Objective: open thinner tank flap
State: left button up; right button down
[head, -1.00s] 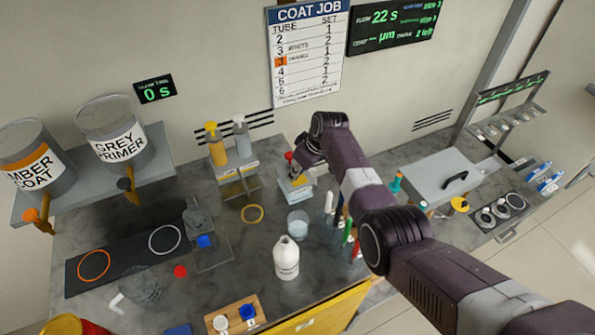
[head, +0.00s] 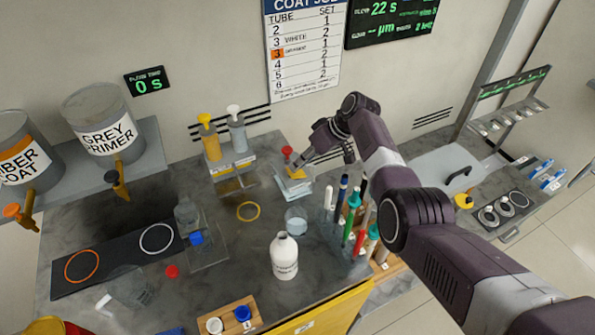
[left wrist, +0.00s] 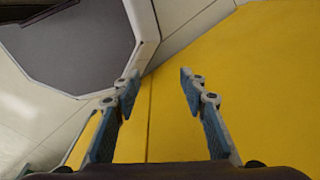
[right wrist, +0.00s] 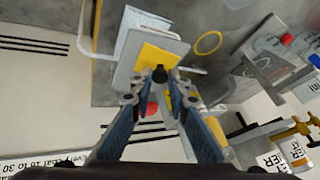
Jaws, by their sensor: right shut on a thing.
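The thinner tank appears to be the small pale box (head: 294,187) at the back of the bench, with a red knob (head: 288,151) and a yellow part at its top. In the right wrist view a yellow panel (right wrist: 158,57), seemingly its flap, carries a black knob (right wrist: 160,74). My right gripper (right wrist: 158,86) has its fingertips on either side of this knob and is shut on it. The flap's angle is hard to tell. My left gripper (left wrist: 156,86) is open and empty in front of a yellow surface (left wrist: 235,75); it is outside the head view.
A glass beaker (head: 296,220), a white bottle (head: 285,258) and a rack of coloured tubes (head: 350,225) stand close in front of the tank. Two pump bottles (head: 222,138) stand to its left. A grey lid with a black handle (head: 459,176) lies to the right.

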jog(key=shift+w+d+f+m+g+y+b, duration=0.25)
jog(key=shift+y+b, duration=0.45)
jog(key=shift+b, duration=1.3)
jog(key=shift+w+d+r+m+g+y+b, duration=0.1)
jog(key=shift+d+g+y+b, duration=0.35)
jog(key=shift+b, duration=1.55)
jog(key=shift+d+r+y+b, duration=0.2)
jog(key=shift+y+b, duration=0.35)
jog(key=shift+b, duration=0.35)
jog(key=c, duration=1.8)
grip_release()
jog(key=shift+c, duration=0.2)
jog(key=shift+r, duration=0.15)
jog(key=v, duration=1.1)
jog(key=shift+s+d+r, duration=0.2)
jog(key=shift+d, duration=0.1)
